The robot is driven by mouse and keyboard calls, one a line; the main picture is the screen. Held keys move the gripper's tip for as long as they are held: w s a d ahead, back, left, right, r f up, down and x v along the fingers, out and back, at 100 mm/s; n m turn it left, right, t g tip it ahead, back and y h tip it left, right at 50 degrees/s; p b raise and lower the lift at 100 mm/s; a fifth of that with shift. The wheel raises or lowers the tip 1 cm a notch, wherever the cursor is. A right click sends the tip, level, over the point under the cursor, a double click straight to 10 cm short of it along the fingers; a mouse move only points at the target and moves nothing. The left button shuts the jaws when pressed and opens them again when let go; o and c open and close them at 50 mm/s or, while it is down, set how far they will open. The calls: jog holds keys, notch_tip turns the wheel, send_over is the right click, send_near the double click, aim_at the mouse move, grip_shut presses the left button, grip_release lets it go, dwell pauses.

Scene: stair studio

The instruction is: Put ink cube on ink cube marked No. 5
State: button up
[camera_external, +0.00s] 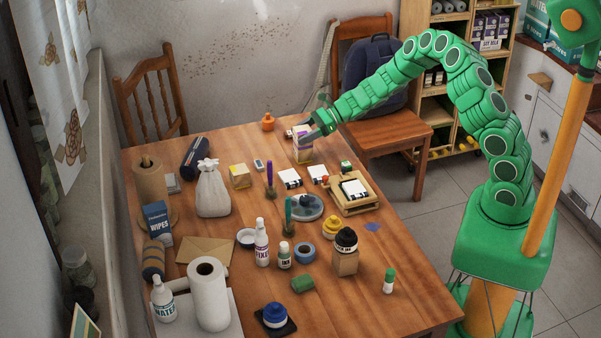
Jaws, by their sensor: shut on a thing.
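My gripper (312,127) is at the far right part of the table, shut on a small pale, purple-marked block (303,140), seemingly an ink cube. The jaws partly hide it. A yellowish boxy shape shows directly below it, and I cannot tell whether the two touch or are one thing. Another yellow cube-like box (240,176) with a pale top stands on the table left of centre. No number is readable on either, so I cannot tell which is marked No. 5.
The wooden table (405,285) is crowded. A white sack (213,192) and paper roll (209,295) stand left. A chair with a backpack (372,68) is behind.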

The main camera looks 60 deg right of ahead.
jog(key=o, duration=1.1)
jog(key=shift+f, duration=0.1)
